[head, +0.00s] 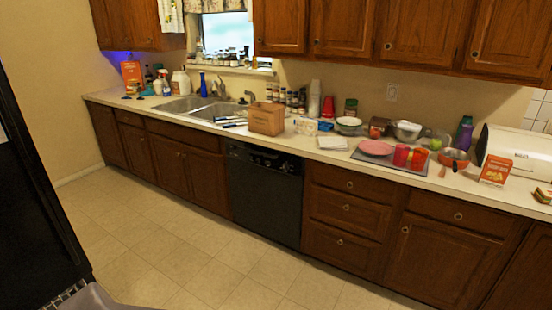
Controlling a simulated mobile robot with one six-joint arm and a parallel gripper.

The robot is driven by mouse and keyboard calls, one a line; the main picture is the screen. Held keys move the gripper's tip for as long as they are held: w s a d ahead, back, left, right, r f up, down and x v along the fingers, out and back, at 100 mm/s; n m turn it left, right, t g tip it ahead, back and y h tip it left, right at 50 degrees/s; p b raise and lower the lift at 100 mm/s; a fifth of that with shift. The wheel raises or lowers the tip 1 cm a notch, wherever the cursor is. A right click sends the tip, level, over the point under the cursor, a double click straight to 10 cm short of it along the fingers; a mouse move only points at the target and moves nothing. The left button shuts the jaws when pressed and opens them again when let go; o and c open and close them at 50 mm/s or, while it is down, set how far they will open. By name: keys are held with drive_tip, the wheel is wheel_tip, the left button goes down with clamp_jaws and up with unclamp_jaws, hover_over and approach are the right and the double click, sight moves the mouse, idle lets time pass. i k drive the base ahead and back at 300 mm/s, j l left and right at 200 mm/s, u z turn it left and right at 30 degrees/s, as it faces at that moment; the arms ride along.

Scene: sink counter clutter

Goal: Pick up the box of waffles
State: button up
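An orange box with a food picture (494,169) stands upright on the right part of the counter, in front of the white bread box. Another orange-red box (131,74) stands at the far left end of the counter, against the wall. The print on both is too small to read, so I cannot tell which is the box of waffles. My gripper is not in view.
The tiled floor (190,245) before the cabinets is clear. A dark upright surface (30,190) borders the left.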

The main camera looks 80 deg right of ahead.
sight(308, 126)
drive_tip(key=z, duration=2.85)
